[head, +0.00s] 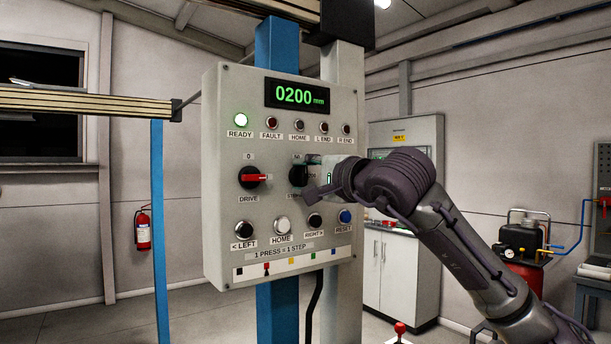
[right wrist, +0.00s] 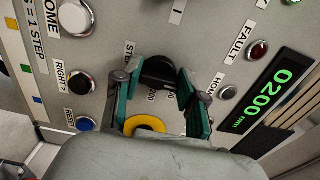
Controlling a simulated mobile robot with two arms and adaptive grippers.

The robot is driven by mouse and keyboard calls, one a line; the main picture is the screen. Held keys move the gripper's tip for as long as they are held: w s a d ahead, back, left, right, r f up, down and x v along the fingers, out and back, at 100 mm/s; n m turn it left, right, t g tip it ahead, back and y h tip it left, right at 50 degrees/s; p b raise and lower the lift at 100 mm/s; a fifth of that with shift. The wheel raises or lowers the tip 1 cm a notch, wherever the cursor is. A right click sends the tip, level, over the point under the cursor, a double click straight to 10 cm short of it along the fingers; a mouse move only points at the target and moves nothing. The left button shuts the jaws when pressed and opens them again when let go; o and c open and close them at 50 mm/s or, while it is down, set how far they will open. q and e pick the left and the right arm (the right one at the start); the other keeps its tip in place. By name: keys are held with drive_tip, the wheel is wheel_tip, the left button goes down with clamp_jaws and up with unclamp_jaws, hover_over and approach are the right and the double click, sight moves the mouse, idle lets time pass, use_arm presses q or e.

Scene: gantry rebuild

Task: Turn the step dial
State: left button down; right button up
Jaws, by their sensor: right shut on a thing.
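The step dial (head: 298,175) is a black knob on the grey control panel (head: 225,215), partly hidden behind my right gripper in the head view. My right gripper (head: 318,188) reaches it from the right. In the right wrist view, the step dial (right wrist: 158,73) sits between the two green-padded fingers of my right gripper (right wrist: 155,88), which is shut on it. Part of its scale, with a 200 mark, shows beside the knob. The display (head: 297,95) reads 0200 mm. My left gripper is in neither view.
The red drive switch (head: 253,178) is left of the dial. Below are the left button (head: 245,228), home button (head: 282,225), right button (head: 315,221) and blue reset button (head: 345,216). A yellow ring (right wrist: 146,125) shows between my fingers.

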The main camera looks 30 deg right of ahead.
idle(0.6)
drive_tip(key=o, duration=1.2)
drive_tip(key=shift+c, duration=0.2)
drive_tip(key=shift+s, duration=0.1)
drive_tip(key=s+d, duration=0.1)
drive_tip(key=s, duration=1)
drive_tip(key=shift+s+d, duration=0.3)
drive_tip(key=shift+s, duration=0.1)
